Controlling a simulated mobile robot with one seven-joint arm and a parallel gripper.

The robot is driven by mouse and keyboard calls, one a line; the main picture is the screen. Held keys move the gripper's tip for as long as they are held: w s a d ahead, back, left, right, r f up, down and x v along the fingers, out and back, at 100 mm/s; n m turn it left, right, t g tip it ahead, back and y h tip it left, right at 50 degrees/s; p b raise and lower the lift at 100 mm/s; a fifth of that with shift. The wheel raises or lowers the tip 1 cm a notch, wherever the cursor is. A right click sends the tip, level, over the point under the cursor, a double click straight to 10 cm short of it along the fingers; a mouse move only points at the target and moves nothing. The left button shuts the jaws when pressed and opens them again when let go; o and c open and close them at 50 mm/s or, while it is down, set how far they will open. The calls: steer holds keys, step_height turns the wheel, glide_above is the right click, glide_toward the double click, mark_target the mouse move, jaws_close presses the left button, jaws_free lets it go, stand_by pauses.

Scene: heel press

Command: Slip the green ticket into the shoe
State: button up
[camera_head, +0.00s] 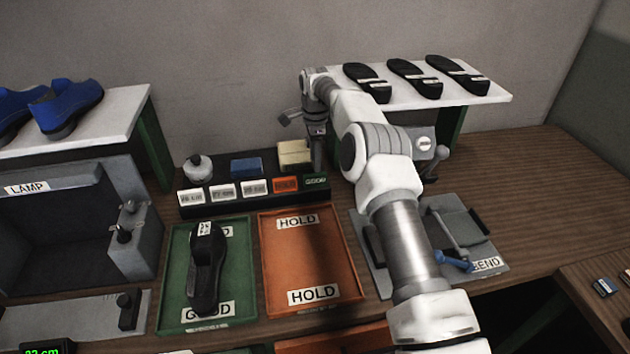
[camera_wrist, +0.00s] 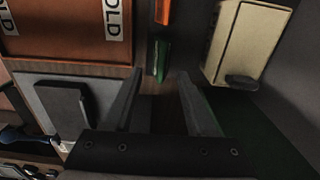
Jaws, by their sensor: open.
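The green ticket (camera_head: 316,182) stands at the right end of the ticket row on the dark rack. In the wrist view the green ticket (camera_wrist: 161,61) shows edge-on, just beyond and between my fingertips. My gripper (camera_head: 317,163) is over the rack's right end. In the wrist view my gripper (camera_wrist: 158,76) is open, with nothing between its fingers. A black shoe (camera_head: 207,270) with a white label at its far end lies on the green GOOD tray (camera_head: 172,297). The opening of the shoe is hard to make out.
An orange ticket (camera_head: 286,184) and white tickets (camera_head: 223,190) stand left of the green one. A cream block (camera_head: 294,154) stands behind. The orange HOLD tray (camera_head: 312,255) is empty. A BEND device (camera_head: 460,230) lies to the right. Black soles (camera_head: 415,78) lie on a shelf.

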mark_target(315, 179)
steer(key=f+p, duration=0.1)
steer(key=f, duration=0.4)
steer(key=shift+w, duration=0.2)
steer(key=shift+c, duration=0.2)
jaws_close()
